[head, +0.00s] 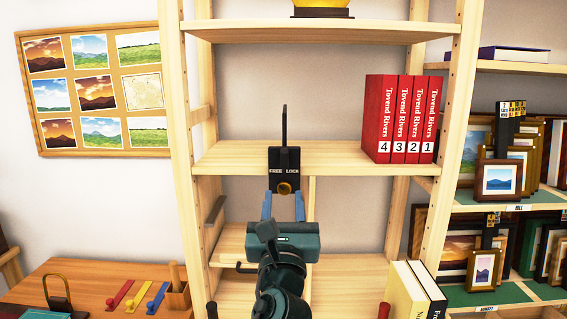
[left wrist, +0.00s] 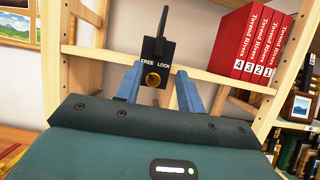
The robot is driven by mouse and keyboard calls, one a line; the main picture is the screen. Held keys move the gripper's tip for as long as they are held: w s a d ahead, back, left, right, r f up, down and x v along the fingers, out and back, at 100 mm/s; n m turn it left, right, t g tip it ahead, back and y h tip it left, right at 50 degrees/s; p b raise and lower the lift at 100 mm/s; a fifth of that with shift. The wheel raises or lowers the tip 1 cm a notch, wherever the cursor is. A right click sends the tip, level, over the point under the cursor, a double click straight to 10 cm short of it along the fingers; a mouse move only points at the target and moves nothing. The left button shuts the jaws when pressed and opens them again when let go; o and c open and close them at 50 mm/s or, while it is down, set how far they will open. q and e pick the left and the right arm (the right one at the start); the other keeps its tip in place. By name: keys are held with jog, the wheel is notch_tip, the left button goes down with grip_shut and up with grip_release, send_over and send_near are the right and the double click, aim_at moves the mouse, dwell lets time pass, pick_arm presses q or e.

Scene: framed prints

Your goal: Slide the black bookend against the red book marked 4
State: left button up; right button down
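The black bookend (head: 284,158) stands on the middle shelf, left of the red books and apart from them. It has an upright black plate and a front block lettered FREE and LOCK with a brass knob (head: 285,188). The red book marked 4 (head: 380,120) is the leftmost in an upright row of red books, with a wide gap of bare shelf between it and the bookend. My left gripper (head: 283,196) is open in front of the bookend's block. In the left wrist view its blue fingers (left wrist: 158,70) stand apart on either side of the knob (left wrist: 153,79). Contact cannot be told.
The middle shelf (head: 335,157) is bare between bookend and books. Wooden posts (head: 180,150) flank it, with another shelf (head: 330,32) above. Two pale and dark books (head: 420,290) stand lower right. Framed prints (head: 498,180) fill the right shelves. A table (head: 95,278) stands lower left.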

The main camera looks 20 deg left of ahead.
aim_at(284, 162)
pick_arm(q)
jog(key=p+x, duration=0.1)
jog(key=x, duration=1.1)
jog(key=shift+f+p, duration=0.15)
jog(key=shift+p, duration=0.2)
jog(key=shift+c, duration=0.6)
grip_shut()
